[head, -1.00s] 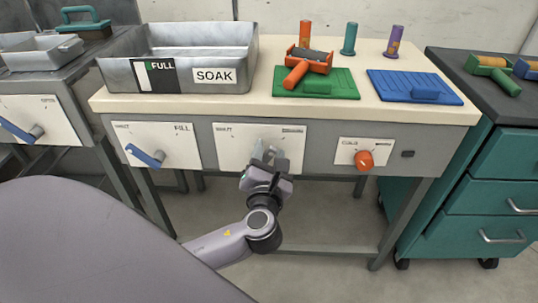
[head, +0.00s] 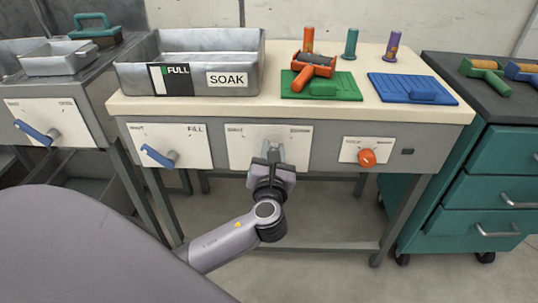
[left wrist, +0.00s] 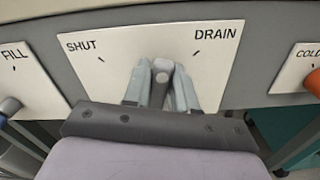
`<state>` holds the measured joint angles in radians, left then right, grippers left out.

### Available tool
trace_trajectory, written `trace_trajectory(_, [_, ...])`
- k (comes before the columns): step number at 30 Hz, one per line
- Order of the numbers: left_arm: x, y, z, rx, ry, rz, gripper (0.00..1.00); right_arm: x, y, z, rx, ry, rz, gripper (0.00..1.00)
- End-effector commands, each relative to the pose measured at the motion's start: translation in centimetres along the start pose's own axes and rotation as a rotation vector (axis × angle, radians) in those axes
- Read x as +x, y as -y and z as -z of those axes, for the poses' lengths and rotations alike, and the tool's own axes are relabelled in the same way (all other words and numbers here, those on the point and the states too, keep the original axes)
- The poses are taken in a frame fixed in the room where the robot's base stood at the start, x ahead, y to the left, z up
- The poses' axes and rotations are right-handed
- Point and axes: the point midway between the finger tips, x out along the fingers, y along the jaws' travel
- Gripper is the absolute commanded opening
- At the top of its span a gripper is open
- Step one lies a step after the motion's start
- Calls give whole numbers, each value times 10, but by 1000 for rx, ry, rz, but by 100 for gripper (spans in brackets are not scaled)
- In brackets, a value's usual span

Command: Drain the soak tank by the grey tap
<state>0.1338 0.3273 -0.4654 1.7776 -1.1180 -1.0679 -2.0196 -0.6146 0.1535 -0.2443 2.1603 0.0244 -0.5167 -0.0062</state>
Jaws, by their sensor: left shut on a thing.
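The soak tank (head: 132,79) is an open grey metal tray on the bench, with a SOAK label and a gauge (head: 170,80) marked FULL with a little green beside the word. The grey tap (left wrist: 159,92) is on a white plate (left wrist: 112,66) marked SHUT at left and DRAIN at right. My left gripper (head: 272,155) is in front of this plate and shut on the tap's handle, which also shows between the fingers in the left wrist view. The handle stands between the two marks. The fingers hide part of it. My right gripper is not in view.
A blue-handled FILL tap (head: 160,156) is left of the plate and an orange COLD knob (head: 367,158) right of it. A green mat (head: 345,91) and a blue mat (head: 392,87) lie on the bench. A teal drawer cabinet (head: 490,200) stands at right.

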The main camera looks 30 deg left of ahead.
Motion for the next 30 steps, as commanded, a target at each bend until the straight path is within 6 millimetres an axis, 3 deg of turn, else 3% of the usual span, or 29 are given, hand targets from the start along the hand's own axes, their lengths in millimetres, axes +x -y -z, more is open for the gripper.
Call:
trace_trajectory(10, [5, -15, 0, -318, 0, -2, 0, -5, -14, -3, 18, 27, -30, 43])
trace_trajectory(30, [5, -40, 21, -875, 2, -2, 0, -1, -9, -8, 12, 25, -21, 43])
